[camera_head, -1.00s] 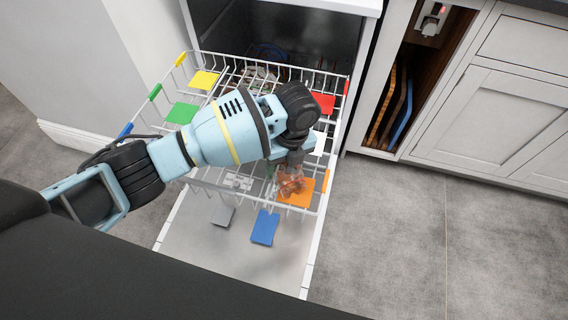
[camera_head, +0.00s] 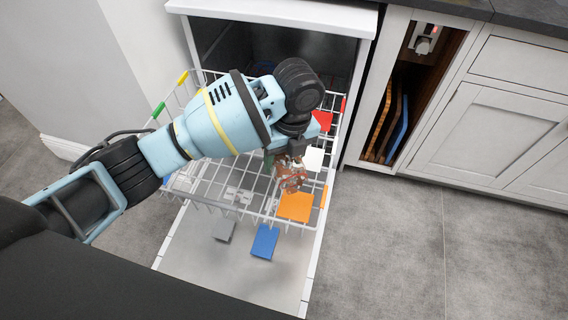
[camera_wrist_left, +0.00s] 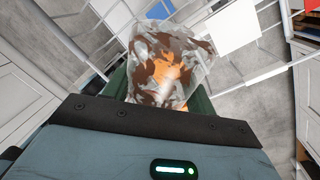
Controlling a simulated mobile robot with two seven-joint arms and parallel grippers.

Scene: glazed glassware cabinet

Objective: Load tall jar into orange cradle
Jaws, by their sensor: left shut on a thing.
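The tall jar (camera_head: 291,173) is clear with brown smears. My left gripper (camera_head: 288,153) is shut on it and holds it over the rack. In the left wrist view the jar (camera_wrist_left: 168,68) sits between the green fingers of the gripper (camera_wrist_left: 170,95), and an orange patch shows through it. The orange cradle (camera_head: 295,208) is at the front right of the rack, just below the jar in the head view. No jar covers its visible top. My right gripper is not in view.
The white wire rack (camera_head: 215,178) is pulled out over the open door (camera_head: 205,262). A white cradle (camera_head: 313,159) and a red one (camera_head: 323,120) lie behind the orange one. Blue (camera_head: 265,241) and grey (camera_head: 223,230) pieces show at the front. Cupboards (camera_head: 480,130) stand to the right.

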